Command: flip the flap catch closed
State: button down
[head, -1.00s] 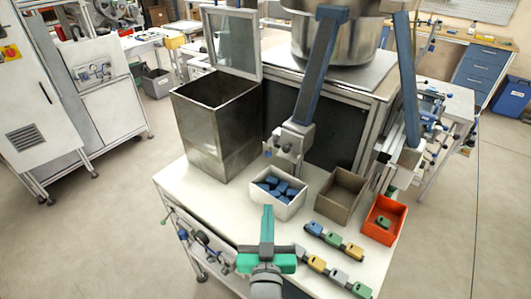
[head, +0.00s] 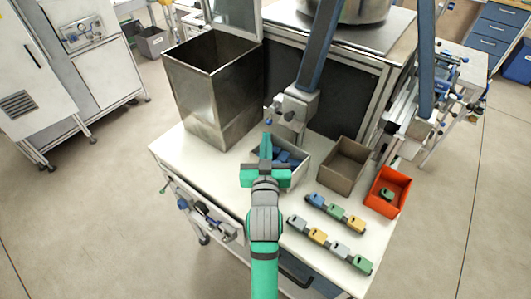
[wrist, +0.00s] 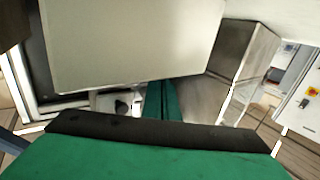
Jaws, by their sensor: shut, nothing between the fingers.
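I cannot pick out the flap catch with certainty. A grey block with small knobs (head: 296,106) at the foot of a blue bar is near my gripper, but I cannot tell whether it is the catch. My green gripper (head: 266,139) is shut and empty. In the head view its tip shows over the left part of the white bin (head: 299,178), just left of and below the grey block. Contact cannot be told. In the wrist view the closed fingers (wrist: 160,100) show in front of a large pale surface (wrist: 130,40).
A tall metal container (head: 212,95) stands at the table's back left. A brown bin (head: 343,172) and a red bin (head: 375,204) stand to the right. Rows of coloured blocks (head: 330,244) lie at the front right. The left part of the white table (head: 195,165) is clear.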

aim_at(269, 124)
jog(key=w, duration=0.4)
jog(key=shift+d, duration=0.4)
jog(key=shift+w, duration=0.1)
